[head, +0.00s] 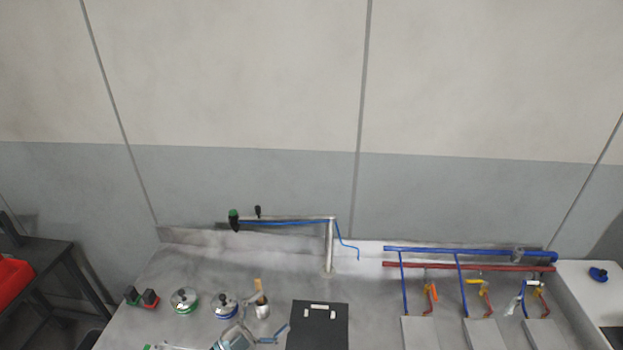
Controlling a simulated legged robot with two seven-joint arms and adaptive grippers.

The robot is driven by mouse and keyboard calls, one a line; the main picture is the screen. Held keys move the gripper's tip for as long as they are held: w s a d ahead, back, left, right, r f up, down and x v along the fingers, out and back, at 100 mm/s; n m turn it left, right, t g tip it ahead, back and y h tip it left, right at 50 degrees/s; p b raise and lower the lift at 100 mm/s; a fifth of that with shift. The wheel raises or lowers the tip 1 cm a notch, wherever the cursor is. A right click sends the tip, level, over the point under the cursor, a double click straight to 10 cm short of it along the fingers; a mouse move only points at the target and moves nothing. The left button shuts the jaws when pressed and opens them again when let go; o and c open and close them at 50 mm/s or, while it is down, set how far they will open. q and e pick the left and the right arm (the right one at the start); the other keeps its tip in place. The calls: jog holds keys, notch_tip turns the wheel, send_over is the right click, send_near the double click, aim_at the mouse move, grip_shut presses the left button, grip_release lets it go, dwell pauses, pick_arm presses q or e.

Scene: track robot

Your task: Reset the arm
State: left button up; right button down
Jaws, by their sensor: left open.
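My left gripper (262,333) shows small at the bottom edge of the head view, left of centre. It is open, and I see nothing held between its fingers. It is over the front part of the grey worktop (375,305), left of a dark panel (318,335) with small white pieces on it. Most of my left arm is hidden below the frame. My right gripper is not in view.
Blue and red pipes (470,252) with valves are at the right. A post with a horizontal bar (329,250) stands behind. A red bin (13,283) is far left.

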pick_arm(q)
jog(key=a+f+n+t+y, duration=0.5)
jog(key=a+f+n+y, duration=0.2)
jog(key=a+n+y, duration=0.65)
jog(key=s+f+n+g+y, duration=0.1)
jog(key=s+f+g, duration=0.2)
jog(key=s+f, duration=0.1)
jog(key=s+a+f+n+g+y, duration=0.1)
jog(key=s+f+n+g+y, duration=0.1)
jog(key=s+f, duration=0.3)
jog(key=s+f+n+g+y, duration=0.1)
jog(key=s+f+g, duration=0.3)
jog(key=f, duration=0.2)
jog(key=shift+s+a+f+n+g+y, duration=0.25)
jog(key=shift+s+a+f+g, duration=0.05)
jog(key=shift+s+f, duration=0.1)
jog(key=s+d+f+m+g+h, duration=0.1)
jog(key=s+d+f+g, duration=0.15)
jog(key=s, duration=0.35)
jog(key=s+d+f+g+h, duration=0.1)
jog(key=s+f+g, duration=0.15)
jog(key=s, duration=0.35)
notch_tip(320, 180, down, 25)
jog(key=s+g, duration=0.1)
jog(key=g, duration=0.1)
jog(key=s+a+f, duration=0.3)
jog(key=s+f, duration=1.4)
jog(key=shift+s+a+f+m+g+b, duration=0.2)
jog(key=shift+s+f+m+g+b, duration=0.1)
jog(key=shift+s+g+b, duration=0.1)
